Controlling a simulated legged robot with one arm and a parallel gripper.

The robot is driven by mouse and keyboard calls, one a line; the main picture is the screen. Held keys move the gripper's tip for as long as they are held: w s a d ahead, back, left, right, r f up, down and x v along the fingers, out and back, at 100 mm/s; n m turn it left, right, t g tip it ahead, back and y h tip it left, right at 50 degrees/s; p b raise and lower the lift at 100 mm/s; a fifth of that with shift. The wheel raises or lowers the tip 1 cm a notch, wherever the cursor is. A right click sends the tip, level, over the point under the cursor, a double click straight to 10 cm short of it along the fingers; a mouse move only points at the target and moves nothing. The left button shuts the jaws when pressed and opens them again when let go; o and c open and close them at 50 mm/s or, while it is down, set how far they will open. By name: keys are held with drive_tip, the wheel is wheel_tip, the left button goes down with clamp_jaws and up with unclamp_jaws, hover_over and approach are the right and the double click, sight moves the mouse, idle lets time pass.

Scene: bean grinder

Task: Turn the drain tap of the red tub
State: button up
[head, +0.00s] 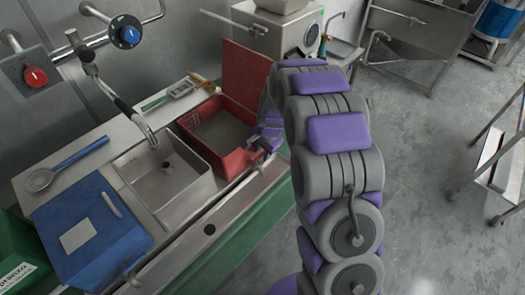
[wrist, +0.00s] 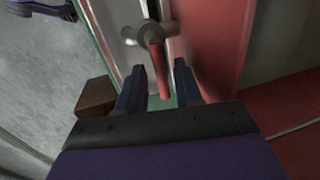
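The red tub (head: 238,161) sits in the counter beside the sink, with its red lid raised behind it. Its red wall (wrist: 215,50) fills the right of the wrist view. The drain tap (wrist: 150,33) has a grey metal body and a red lever handle (wrist: 159,80). My gripper (wrist: 160,67) is open, with one dark finger on each side of the lever's lower part. Gaps show beside the lever, and I cannot tell whether either finger touches it. In the head view my gripper (head: 268,140) is at the tub's right front corner, and the tap is not clearly visible.
A steel sink (head: 165,180) with a faucet (head: 145,128) lies left of the tub. A brown block (wrist: 96,97) shows left of my fingers. Grey floor (head: 420,170) is open to the right.

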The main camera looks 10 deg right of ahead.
clamp_jaws()
